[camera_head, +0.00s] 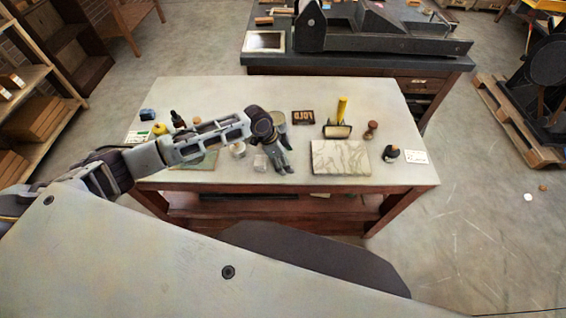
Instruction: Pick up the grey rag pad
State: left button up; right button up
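My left arm reaches in from the left over the pale worktable (300,92). My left gripper (280,163) points down near the table's front middle, just left of a marbled slab (340,157). Its fingers look close together, but whether they are open or shut is too small to tell. I cannot clearly pick out the grey rag pad. A small greyish thing (279,118) shows just behind my wrist, partly hidden, and I cannot tell what it is. My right gripper is not in view.
A dark lettered block (303,117), yellow-handled roller (340,118), wooden-knobbed tool (371,129) and black pot (391,153) are to the right. The table's back strip is clear.

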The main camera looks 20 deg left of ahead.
pick_arm(q)
jog(key=shift+w+d+f, duration=0.1)
jog(key=shift+d+f, duration=0.1)
jog(key=shift+f, duration=0.4)
jog(key=shift+c, duration=0.3)
jog(key=c, duration=1)
